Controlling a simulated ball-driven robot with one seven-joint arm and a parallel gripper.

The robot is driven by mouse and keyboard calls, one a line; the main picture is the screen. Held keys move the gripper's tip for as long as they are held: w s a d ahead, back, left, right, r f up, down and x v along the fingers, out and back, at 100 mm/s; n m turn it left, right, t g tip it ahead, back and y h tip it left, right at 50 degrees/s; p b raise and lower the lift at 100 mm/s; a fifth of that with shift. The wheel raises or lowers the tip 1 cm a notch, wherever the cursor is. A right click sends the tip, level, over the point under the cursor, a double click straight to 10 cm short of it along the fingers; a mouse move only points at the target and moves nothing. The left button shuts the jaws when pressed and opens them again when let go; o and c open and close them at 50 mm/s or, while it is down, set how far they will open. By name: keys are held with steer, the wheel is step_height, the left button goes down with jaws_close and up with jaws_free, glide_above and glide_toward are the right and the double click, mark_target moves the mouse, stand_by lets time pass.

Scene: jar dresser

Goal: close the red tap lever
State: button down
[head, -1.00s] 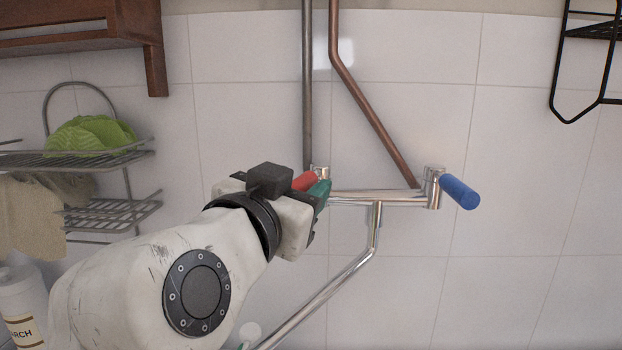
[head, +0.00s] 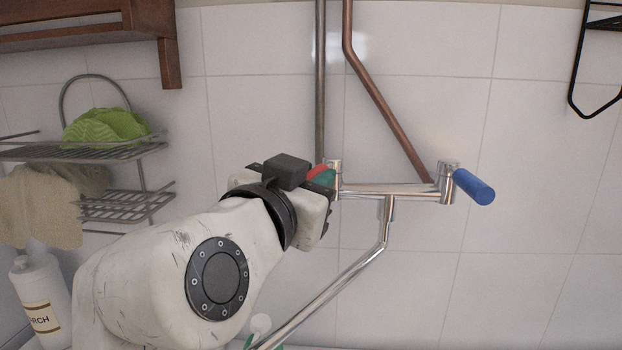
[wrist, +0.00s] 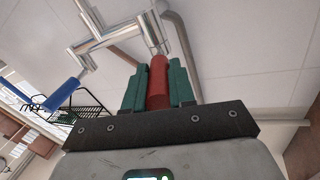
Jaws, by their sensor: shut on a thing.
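The red tap lever (wrist: 158,82) lies between the two green fingers of my gripper (wrist: 159,88) in the wrist view, and the fingers are shut on it. In the head view only a small red part of the lever (head: 317,171) shows beside my gripper (head: 324,180); the rest is hidden by the fingers and wrist. The lever joins the left end of the chrome tap (head: 385,190) on the tiled wall. The blue lever (head: 474,187) sticks out at the tap's right end, apart from my gripper.
A chrome spout (head: 340,280) runs down and left, close by my wrist. A grey pipe (head: 320,80) and a copper pipe (head: 385,105) rise above the tap. A wire rack (head: 125,205) with cloth and a white bottle (head: 40,300) stand at left.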

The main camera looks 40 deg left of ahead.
steer(key=shift+d, duration=0.1)
steer(key=n+y+p, duration=0.1)
steer(key=d+n+g+y, duration=0.1)
steer(key=y, duration=0.1)
steer(key=w+d+n+g+y+p, duration=0.1)
steer(key=y, duration=0.1)
steer(key=shift+d+n+p, duration=0.15)
steer(key=shift+n+p, duration=0.15)
steer(key=shift+p, duration=0.05)
stand_by(0.4)
steer(key=c, duration=0.9)
jaws_free()
steer(key=shift+c, duration=0.2)
steer(key=b+v, duration=0.2)
steer(key=v, duration=0.8)
steer(key=shift+s+d, duration=0.25)
steer(key=shift+d, duration=0.05)
